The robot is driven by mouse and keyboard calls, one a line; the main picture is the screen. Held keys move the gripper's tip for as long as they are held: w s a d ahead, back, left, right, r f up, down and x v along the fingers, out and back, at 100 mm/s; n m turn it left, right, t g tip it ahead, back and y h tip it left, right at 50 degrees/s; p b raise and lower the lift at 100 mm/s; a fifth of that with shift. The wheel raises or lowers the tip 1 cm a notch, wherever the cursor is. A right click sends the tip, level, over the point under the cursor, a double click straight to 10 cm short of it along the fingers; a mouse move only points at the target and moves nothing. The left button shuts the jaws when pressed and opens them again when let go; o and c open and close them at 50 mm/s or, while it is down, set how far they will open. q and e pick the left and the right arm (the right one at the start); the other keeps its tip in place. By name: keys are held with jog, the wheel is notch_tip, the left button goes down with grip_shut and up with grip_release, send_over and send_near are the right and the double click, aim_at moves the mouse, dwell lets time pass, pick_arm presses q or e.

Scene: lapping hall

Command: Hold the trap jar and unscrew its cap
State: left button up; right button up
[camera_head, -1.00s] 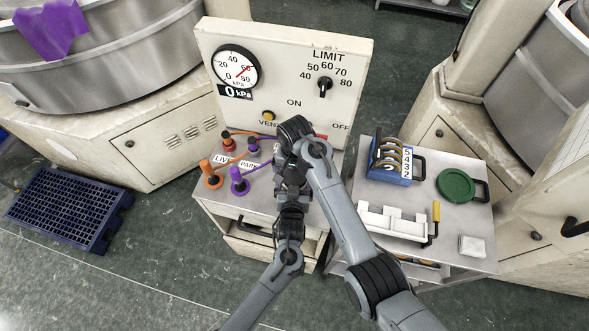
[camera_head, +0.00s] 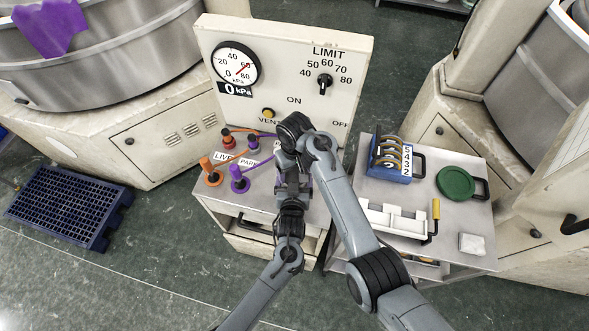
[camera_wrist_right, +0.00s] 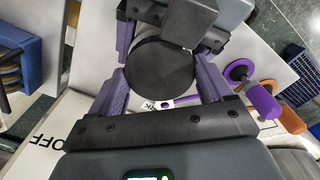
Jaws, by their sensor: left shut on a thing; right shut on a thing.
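The trap jar's black round cap (camera_wrist_right: 160,68) fills the space between my right gripper's (camera_wrist_right: 164,78) purple-grey fingers in the right wrist view. The right gripper is shut on the cap. My left gripper (camera_wrist_right: 186,18) shows as dark jaw parts just beyond the cap and is shut on the jar body, which the cap and jaws hide. In the head view both arms meet in front of the control panel, the right gripper (camera_head: 291,165) above the left gripper (camera_head: 291,190). The jar and cap cannot be made out there.
The panel (camera_head: 285,75) with its gauge stands close behind the grippers. Orange (camera_head: 212,172) and purple (camera_head: 238,178) hose plugs stand to the left. The right cart holds a blue numbered rack (camera_head: 390,172), a green disc (camera_head: 455,184), a white holder (camera_head: 393,220) and a yellow-handled tool (camera_head: 435,210).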

aim_at(296, 172)
jog(key=shift+n, duration=1.1)
jog(key=o, duration=1.1)
jog(key=shift+r, duration=0.15)
pick_arm(q)
jog(key=shift+f, duration=0.1)
pick_arm(e)
jog(key=shift+r, duration=2.15)
jog(key=m, duration=0.2)
jog(key=r+m, duration=0.1)
jog(key=m, duration=0.1)
jog(key=shift+d+m, duration=0.2)
jog(key=shift+m, duration=0.2)
jog(key=m, duration=0.2)
jog(key=r+m, duration=0.1)
jog(key=m, duration=0.2)
jog(key=shift+a+r+m, duration=0.1)
jog(key=shift+r+m, duration=0.2)
jog(key=shift+r, duration=0.1)
jog(key=shift+a+f, duration=0.1)
jog(key=shift+f, duration=3.6)
